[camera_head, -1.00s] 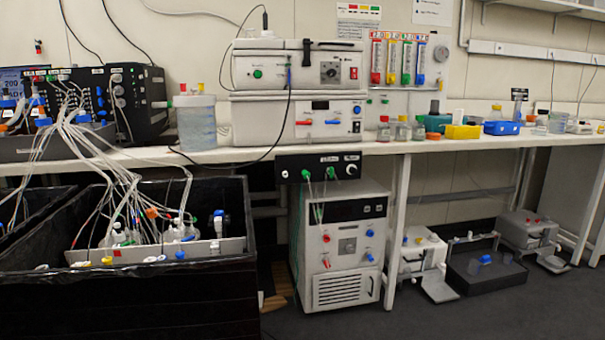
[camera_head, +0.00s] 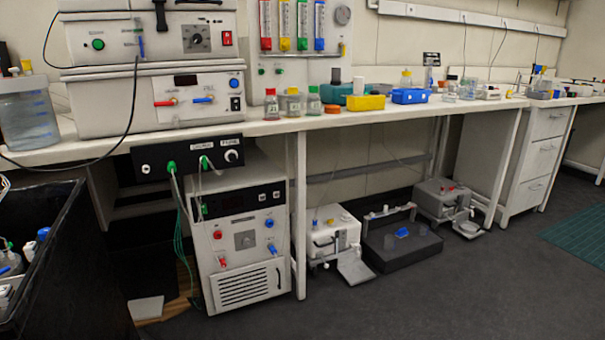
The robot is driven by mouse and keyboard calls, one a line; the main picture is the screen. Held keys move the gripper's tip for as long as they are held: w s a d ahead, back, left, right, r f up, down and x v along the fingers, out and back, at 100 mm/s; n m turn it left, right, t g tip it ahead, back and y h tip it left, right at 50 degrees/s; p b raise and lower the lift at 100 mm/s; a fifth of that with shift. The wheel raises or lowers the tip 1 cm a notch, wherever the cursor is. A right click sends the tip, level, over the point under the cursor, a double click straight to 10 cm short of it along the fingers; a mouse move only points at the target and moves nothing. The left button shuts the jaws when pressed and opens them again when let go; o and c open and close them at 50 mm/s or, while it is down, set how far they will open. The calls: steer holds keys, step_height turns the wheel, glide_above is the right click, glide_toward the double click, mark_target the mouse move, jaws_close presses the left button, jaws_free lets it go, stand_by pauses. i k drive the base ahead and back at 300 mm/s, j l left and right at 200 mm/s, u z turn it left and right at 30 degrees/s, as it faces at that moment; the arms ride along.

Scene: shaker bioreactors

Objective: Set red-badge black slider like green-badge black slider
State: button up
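I cannot make out a black slider with a red or green badge for certain; any such part is too small to tell. At the top stands a row of upright gauge tubes with coloured lower ends, among them a red one (camera_head: 265,25) and a green one (camera_head: 302,25). Their tops are cut off by the frame edge, and no slider setting can be read. The upper white instrument (camera_head: 165,42) has a green round part, a black dial and a red switch on its front. My gripper is not in view.
The white bench (camera_head: 390,112) runs along the wall with bottles and yellow and blue boxes. Under it stand a white chiller (camera_head: 240,235), small white devices and a black tray (camera_head: 400,250). A black tub (camera_head: 75,260) is at lower left.

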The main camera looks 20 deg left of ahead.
mark_target(62, 198)
steer(key=i+j+u, duration=0.1)
steer(key=i+u, duration=0.6)
steer(key=u, duration=0.15)
steer(key=i+l+u, duration=0.1)
steer(key=i+u, duration=0.3)
steer(key=k, duration=0.05)
